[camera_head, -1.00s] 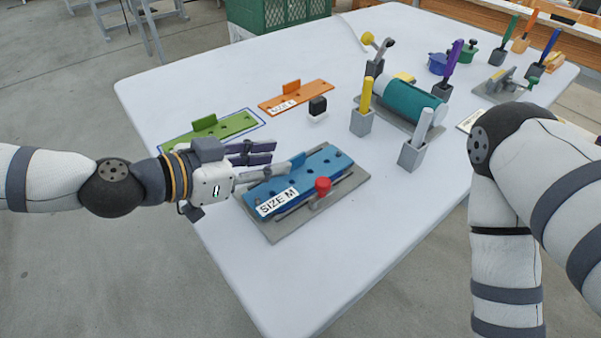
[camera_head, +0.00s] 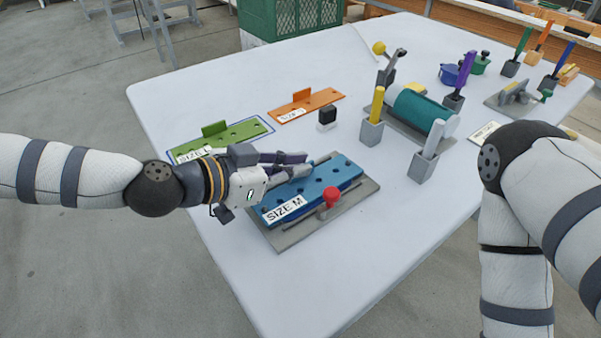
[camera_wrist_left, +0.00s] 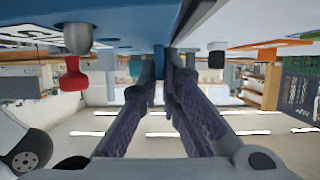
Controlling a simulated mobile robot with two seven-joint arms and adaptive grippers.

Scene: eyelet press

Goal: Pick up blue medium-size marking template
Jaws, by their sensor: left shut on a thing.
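The blue template (camera_head: 335,178), labelled SIZE M, lies on a grey base plate (camera_head: 291,238) with a red knob (camera_head: 331,194) at its front side. My left gripper (camera_head: 307,168) reaches over it from the left, its fingers shut on the template's upright tab, which they mostly hide. The left wrist view shows the fingers (camera_wrist_left: 163,62) meeting at the blue template (camera_wrist_left: 120,14) and the red knob beside it. My right arm is at the right of the head view; its gripper is out of sight.
A green template (camera_head: 240,132) and an orange template (camera_head: 318,99) lie behind on the white table (camera_head: 300,295). A black-and-white block (camera_head: 327,116), a teal roller (camera_head: 411,106) and marker holders stand to the right. The table's front is clear.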

